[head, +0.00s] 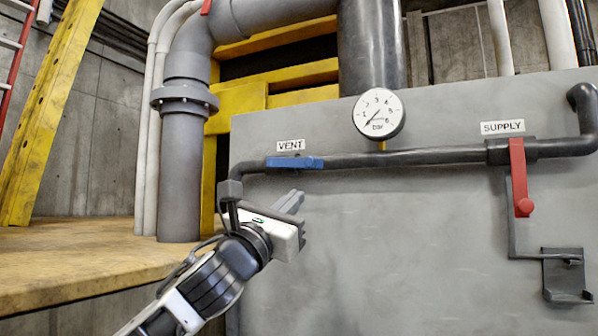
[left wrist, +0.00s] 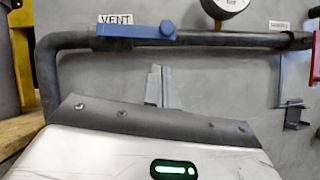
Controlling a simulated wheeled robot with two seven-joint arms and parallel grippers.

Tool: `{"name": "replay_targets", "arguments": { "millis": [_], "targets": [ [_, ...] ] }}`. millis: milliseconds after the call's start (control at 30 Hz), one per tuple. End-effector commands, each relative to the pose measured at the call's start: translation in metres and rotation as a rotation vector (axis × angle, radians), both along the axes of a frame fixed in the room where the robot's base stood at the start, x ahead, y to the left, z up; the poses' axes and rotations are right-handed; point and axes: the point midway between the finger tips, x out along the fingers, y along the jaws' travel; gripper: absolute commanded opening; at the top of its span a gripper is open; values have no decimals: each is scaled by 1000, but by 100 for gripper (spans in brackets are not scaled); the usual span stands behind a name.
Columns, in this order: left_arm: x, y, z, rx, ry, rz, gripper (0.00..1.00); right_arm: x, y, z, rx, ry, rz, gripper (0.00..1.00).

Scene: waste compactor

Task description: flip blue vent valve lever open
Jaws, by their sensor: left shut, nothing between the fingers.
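The blue vent lever (head: 295,162) lies horizontal, along the dark pipe under the VENT label (head: 291,145). It also shows in the left wrist view (left wrist: 148,31), above and beyond my fingers. My left gripper (head: 297,200) is shut and empty, a little below the lever and apart from it in the picture. Its fingers point up to the right in the head view; the closed fingers show in the left wrist view (left wrist: 160,86). My right gripper is in neither view.
A red supply lever (head: 520,178) hangs down at the right under the SUPPLY label (head: 502,127). A round pressure gauge (head: 379,115) stands above the pipe (head: 430,158). A small bracket (head: 566,276) sits low on the right. The grey panel's middle (head: 400,250) is clear.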

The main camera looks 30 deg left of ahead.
Motion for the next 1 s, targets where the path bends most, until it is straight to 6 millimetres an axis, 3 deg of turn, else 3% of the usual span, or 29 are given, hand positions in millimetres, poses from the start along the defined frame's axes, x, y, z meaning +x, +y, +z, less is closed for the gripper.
{"name": "replay_targets", "arguments": {
  "millis": [67,233,667,833,1000],
  "targets": [
    [4,-3,17,-2,-5,-3,0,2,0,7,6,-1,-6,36],
    [9,-7,33,-2,-2,-1,0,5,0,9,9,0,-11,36],
    [11,-9,38,-1,1,0,0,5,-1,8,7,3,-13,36],
    [12,-13,52,-62,-2,-4,0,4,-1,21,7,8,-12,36],
    [12,-14,57,-116,-8,-3,0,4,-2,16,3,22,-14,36]
  ]
}}
